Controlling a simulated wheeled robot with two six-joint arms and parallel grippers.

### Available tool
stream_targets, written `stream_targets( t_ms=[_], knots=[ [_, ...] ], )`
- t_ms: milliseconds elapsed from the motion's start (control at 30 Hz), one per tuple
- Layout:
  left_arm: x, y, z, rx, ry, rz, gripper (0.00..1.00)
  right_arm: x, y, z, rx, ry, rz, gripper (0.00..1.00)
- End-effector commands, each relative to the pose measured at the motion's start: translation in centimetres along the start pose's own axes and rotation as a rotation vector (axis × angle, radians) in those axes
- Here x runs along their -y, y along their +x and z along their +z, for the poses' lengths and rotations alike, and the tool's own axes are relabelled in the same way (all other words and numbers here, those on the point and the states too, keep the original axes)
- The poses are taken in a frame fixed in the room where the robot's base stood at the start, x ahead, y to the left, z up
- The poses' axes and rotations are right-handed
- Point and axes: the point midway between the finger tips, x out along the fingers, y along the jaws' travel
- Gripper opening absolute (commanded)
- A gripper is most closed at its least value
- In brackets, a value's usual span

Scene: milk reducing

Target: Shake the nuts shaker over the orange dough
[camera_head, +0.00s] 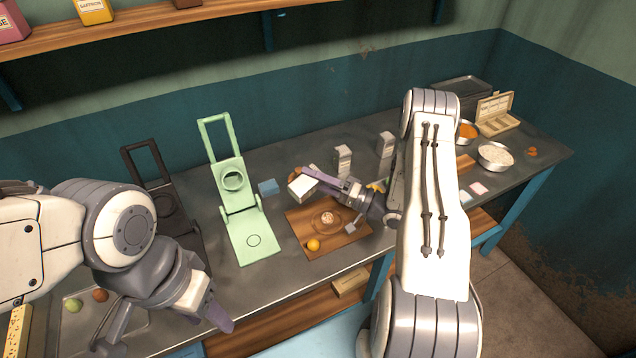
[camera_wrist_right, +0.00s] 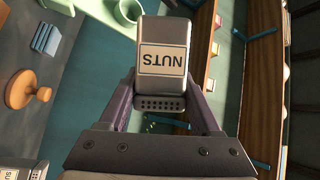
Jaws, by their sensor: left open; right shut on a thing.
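The nuts shaker (camera_head: 302,187) is a pale box-shaped container. Its NUTS label and perforated end show in the right wrist view (camera_wrist_right: 165,60). My right gripper (camera_head: 308,180) is shut on it and holds it above the counter, behind and left of the wooden board (camera_head: 350,238). The orange dough, a small orange ball (camera_head: 313,245), lies on the board's front part. The shaker is not over the ball in the head view. A clear round dish with a pale lump (camera_head: 327,217) is behind the ball. My left gripper (camera_head: 168,325) is open and empty at the front left.
A green press (camera_head: 243,220) and a dark press (camera_head: 165,205) stand left of the board. Two grey shakers (camera_head: 343,160) stand behind it. A blue block (camera_head: 268,187) is beside the green press. Bowls (camera_head: 495,156) are at the far right. A tray with small balls (camera_head: 75,318) is front left.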

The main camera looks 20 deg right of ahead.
Motion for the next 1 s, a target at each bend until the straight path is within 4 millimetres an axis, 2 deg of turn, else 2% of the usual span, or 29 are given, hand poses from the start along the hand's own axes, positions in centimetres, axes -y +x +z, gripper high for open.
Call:
stream_targets(
  t_ms=[33, 300, 500, 700, 1000],
  knots=[
    [-0.1, -0.6, 0.0, 0.000, 0.001, 0.000, 0.50, 1.1, 0.4, -0.4, 0.056, -0.101, 0.005, 0.00],
    [-0.2, -2.3, -0.1, 0.000, 0.004, 0.000, 0.50, 4.6, 2.1, -0.5, 0.365, -0.628, 0.038, 0.00],
    [-0.1, -2.1, -0.1, 0.000, 0.004, 0.000, 0.50, 6.3, 3.1, -0.2, 0.558, -0.955, 0.060, 0.00],
    [-0.1, -1.4, -0.1, 0.000, 0.003, 0.000, 0.50, 7.2, 3.6, -0.1, 0.662, -1.130, 0.072, 0.00],
    [-0.1, -1.2, -0.1, 0.000, 0.002, 0.000, 0.50, 7.7, 3.8, -0.1, 0.698, -1.191, 0.077, 0.00]
  ],
)
